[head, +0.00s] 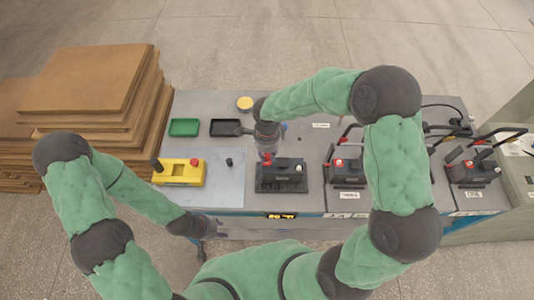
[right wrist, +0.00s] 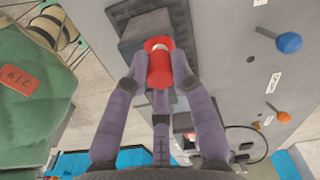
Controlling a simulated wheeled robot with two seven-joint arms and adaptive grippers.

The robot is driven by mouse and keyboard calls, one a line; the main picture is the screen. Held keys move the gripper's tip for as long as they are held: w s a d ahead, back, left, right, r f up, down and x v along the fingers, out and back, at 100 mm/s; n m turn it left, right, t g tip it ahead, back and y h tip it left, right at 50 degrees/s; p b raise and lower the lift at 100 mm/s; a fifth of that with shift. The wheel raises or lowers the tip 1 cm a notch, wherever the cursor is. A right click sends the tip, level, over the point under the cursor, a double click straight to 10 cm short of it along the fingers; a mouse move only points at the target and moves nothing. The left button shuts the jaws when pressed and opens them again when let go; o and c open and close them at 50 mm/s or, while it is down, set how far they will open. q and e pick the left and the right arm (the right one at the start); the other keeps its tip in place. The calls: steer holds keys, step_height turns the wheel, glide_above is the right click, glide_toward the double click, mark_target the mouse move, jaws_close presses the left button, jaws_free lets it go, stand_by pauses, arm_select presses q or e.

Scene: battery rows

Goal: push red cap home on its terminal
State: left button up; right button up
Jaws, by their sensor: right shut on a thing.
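The red cap (right wrist: 160,66) is between the fingers of my right gripper (right wrist: 160,76), which is shut on it. In the head view the cap (head: 266,158) is at the rear left end of a black battery (head: 282,178), below my right gripper (head: 268,147). The wrist view shows the grey battery body (right wrist: 148,30) behind the cap. The terminal under the cap is hidden, and I cannot tell whether the cap touches it. A pale terminal (head: 299,168) shows at the battery's right end. My left gripper (head: 205,228) is low at the table's front edge; its fingers are unclear.
A yellow unit (head: 180,172) and a small black piece (head: 229,161) are left of the battery. Green (head: 184,127) and black (head: 224,128) trays lie behind. More batteries (head: 347,172) stand right, partly behind my right arm. Stacked brown boards (head: 85,80) rise at the left.

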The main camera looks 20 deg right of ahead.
steer(key=shift+f+b, duration=0.9)
steer(key=shift+b, duration=0.25)
stand_by(1.3)
steer(key=o, duration=0.8)
steer(key=shift+o, duration=0.3)
steer(key=o, duration=0.4)
steer(key=shift+r, duration=0.2)
steer(key=shift+r+p, duration=1.8)
steer(key=shift+r, duration=1.55)
